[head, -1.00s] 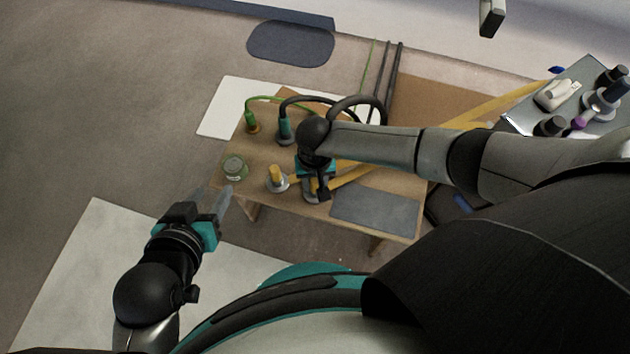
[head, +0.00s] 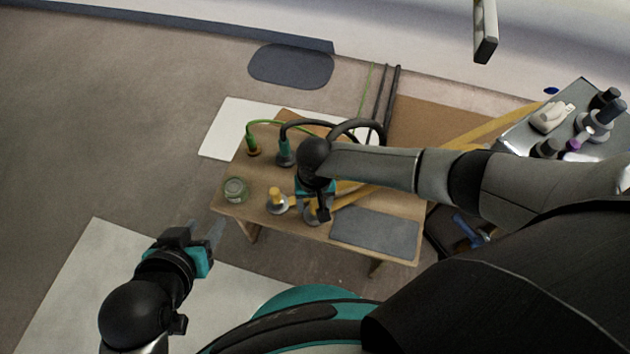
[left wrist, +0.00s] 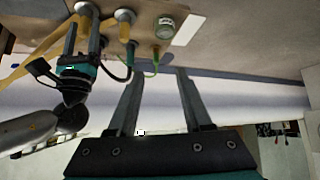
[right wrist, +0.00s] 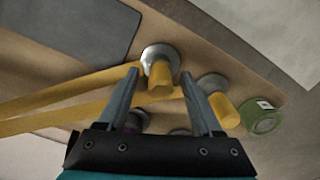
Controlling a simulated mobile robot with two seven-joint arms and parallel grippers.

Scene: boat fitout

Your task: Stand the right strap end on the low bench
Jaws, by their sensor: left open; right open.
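The right strap end (right wrist: 160,60), a yellow post on a round grey base, stands upright on the low bench (head: 285,222) at its front edge. My right gripper (right wrist: 158,82) is open, with a finger on either side of the yellow post; I cannot tell whether they touch it. In the head view my right gripper (head: 319,205) hides most of this end. The other strap end (head: 277,201) stands just left of it and also shows in the right wrist view (right wrist: 219,101). My left gripper (head: 207,238) is open and empty, left of the bench over the floor.
A green tin (head: 235,189) sits on the bench's left corner. Green and dark cable ends (head: 285,152) stand along the back. A grey mat (head: 375,233) covers the front right. A tray with bottles (head: 570,125) stands at the right. Floor left of the bench is clear.

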